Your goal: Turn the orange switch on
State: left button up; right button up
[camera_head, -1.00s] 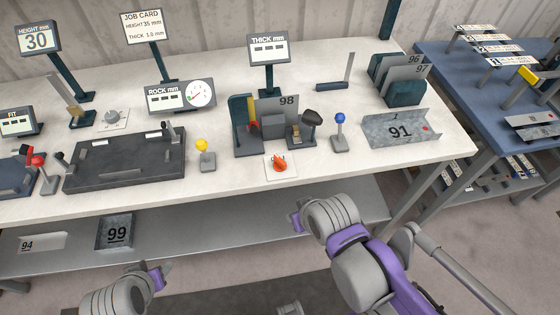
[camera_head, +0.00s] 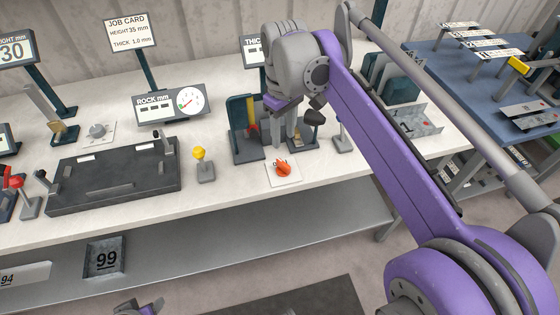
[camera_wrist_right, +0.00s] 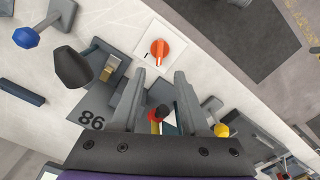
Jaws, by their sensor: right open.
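The orange switch (camera_head: 283,168) is a round knob on a white square plate (camera_head: 270,181) near the bench's front edge. My right gripper (camera_head: 285,140) points down over the bench, just behind the switch in the head view. In the wrist view its two fingers (camera_wrist_right: 160,73) are apart with nothing held, and the switch is not between them. Only a small part of my left gripper (camera_head: 138,309) shows at the bottom edge; its fingers cannot be made out.
The thickness fixture with plate 98 (camera_wrist_right: 91,119) and a black-knobbed lever (camera_wrist_right: 73,67) stand close to my right gripper. A yellow-knobbed lever (camera_head: 199,155) stands left of the switch, a blue-knobbed one (camera_wrist_right: 26,38) on its other side. Bare bench lies left of the switch.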

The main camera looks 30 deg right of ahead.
aim_at(284, 163)
notch_tip(284, 163, down, 10)
jog(key=shift+f+b, duration=0.1)
jog(key=shift+b, duration=0.4)
grip_shut()
